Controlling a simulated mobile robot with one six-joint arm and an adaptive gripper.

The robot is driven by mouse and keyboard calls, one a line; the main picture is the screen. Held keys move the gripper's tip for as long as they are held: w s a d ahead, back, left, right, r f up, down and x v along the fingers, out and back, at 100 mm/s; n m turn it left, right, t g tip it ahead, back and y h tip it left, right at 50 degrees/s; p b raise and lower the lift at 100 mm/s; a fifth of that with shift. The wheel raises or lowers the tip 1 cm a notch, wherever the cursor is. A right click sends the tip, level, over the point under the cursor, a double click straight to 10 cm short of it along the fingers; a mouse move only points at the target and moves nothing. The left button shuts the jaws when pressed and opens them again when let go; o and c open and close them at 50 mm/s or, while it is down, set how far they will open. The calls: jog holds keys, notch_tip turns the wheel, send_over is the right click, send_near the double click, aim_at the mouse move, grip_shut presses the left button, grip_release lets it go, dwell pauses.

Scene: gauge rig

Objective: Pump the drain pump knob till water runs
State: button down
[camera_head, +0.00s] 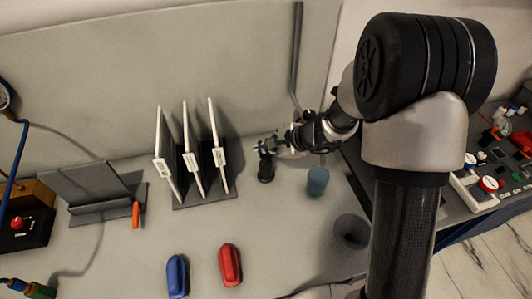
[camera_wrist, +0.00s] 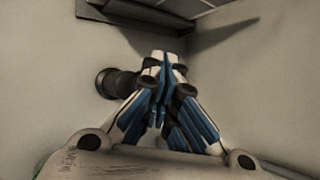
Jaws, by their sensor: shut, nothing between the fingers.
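A small black upright post with a rounded base (camera_head: 266,168) stands on the grey bench; it looks like the pump knob, though I cannot be sure. My gripper (camera_head: 263,144) is at its top in the head view. In the wrist view my gripper (camera_wrist: 161,66) is shut with the fingers together and empty. A dark ribbed cylinder (camera_wrist: 115,83), likely the same post, is beside the fingers on the left, not between them. Whether they touch is unclear. No running water shows.
A rack with white plates (camera_head: 205,197) is to the left. Red (camera_head: 229,265) and blue (camera_head: 176,276) cases lie in front. The bench between is clear.

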aim_at(265, 156)
jog(key=shift+f+b, duration=1)
jog(key=shift+b, duration=0.1)
dwell(0.7)
dwell(0.4)
jog(key=shift+r+p, duration=1.05)
jog(key=shift+r, duration=0.7)
notch_tip(265, 156, up, 5)
jog(key=p, duration=0.3)
jog(key=shift+p, duration=0.3)
dwell(1.5)
